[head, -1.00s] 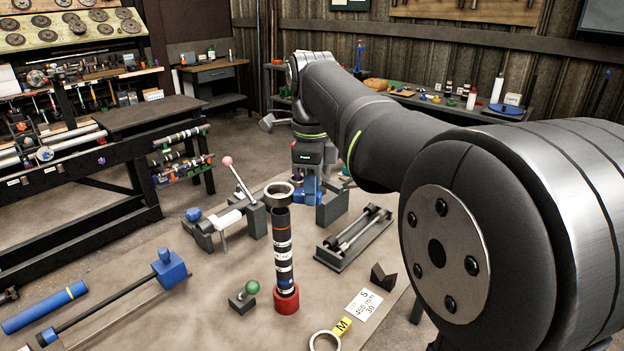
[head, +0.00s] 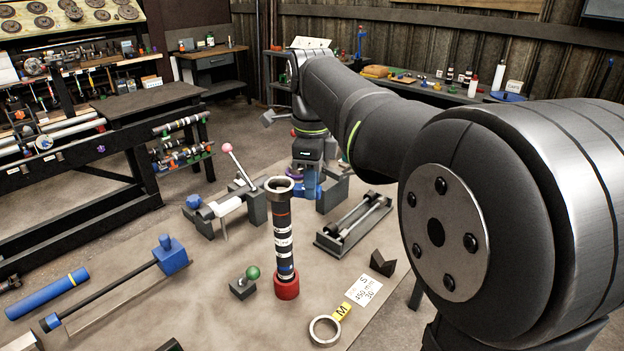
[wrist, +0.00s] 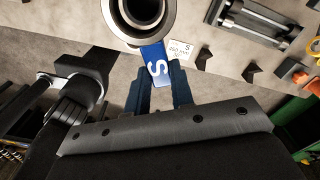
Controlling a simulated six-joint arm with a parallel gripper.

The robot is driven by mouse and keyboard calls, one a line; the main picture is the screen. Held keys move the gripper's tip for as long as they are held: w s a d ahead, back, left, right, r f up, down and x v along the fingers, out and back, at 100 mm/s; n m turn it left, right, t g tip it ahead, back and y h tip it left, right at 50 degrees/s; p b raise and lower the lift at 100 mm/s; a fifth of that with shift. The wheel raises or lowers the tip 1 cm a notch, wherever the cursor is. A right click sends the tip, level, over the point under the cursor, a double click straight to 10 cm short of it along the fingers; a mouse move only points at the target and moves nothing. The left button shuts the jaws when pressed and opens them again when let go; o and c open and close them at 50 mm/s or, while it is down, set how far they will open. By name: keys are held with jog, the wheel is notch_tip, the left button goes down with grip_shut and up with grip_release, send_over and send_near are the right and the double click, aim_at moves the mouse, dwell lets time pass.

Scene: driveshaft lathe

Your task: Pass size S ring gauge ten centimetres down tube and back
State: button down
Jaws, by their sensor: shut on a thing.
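The dark tube (head: 284,245), banded with white labels, stands upright in a red base (head: 287,287). The size S ring gauge is a pale metal ring (head: 279,184) at the tube's top. In the wrist view the ring (wrist: 170,22) encircles the tube's open end as seen from above, with its blue S tab (wrist: 155,66) pointing at my gripper. My gripper (wrist: 161,84) is shut on that tab. In the head view my wrist hangs just behind and right of the tube top. How far the ring sits down the tube, or whether it touches it, I cannot tell.
A ring with a yellow M tag (head: 341,312) lies in front, beside a white card reading S, 450 mm, 30 (head: 364,291). A green-knobbed block (head: 244,285) stands close left of the tube. A shaft rack (head: 353,228) is to the right, and a pink-knobbed lever fixture (head: 228,196) is behind left.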

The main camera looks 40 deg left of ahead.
notch_tip(320, 180, down, 11)
jog(key=shift+r, duration=0.15)
dwell(6.4)
